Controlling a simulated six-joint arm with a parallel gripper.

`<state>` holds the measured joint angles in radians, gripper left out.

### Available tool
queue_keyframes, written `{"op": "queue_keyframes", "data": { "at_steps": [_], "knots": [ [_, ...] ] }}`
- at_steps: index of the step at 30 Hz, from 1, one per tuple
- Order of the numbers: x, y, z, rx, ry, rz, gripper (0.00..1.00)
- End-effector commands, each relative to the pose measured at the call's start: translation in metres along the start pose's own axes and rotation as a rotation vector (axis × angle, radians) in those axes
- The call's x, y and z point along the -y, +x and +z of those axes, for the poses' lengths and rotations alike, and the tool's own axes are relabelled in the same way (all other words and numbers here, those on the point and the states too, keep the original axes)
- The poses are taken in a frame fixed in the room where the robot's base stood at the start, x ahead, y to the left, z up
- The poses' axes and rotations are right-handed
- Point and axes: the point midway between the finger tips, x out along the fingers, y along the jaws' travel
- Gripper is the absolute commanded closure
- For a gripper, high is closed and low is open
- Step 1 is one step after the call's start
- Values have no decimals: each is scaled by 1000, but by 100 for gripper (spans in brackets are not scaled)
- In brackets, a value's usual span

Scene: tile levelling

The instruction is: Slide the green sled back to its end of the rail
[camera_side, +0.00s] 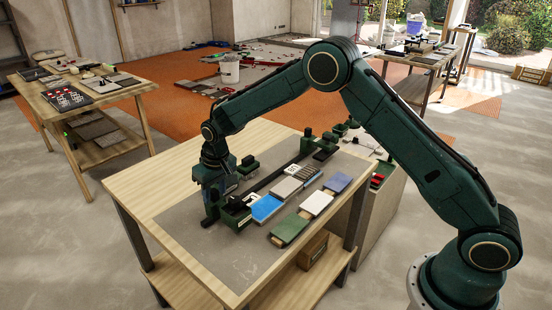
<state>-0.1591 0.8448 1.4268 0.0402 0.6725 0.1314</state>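A dark rail (284,173) runs across the grey mat on the wooden table, from the near left to the far right. Dark green blocks (237,212) sit at its near-left end; one of them seems to be the green sled, but I cannot tell it from the end fittings. My gripper (211,207) points down at this same end, just left of the blocks. It is the same dark green, so its fingers merge with the parts there. I cannot see whether it touches them or is open. More dark green parts (307,143) stand at the rail's far end.
Beside the rail lie a bright blue tile (265,208), a grey tile (287,188) and a ribbed dark piece (307,171). Nearer are green (289,229), white (316,204) and violet-blue (338,182) tiles. The mat's front left (215,255) is clear.

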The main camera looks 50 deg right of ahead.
Motion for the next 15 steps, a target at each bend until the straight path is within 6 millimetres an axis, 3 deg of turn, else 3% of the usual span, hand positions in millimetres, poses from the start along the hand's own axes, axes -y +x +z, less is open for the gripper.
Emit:
{"op": "queue_keyframes", "data": {
  "at_steps": [15],
  "knots": [
    [0, -34, -7, -2, 0, 0, 60]
  ]
}}
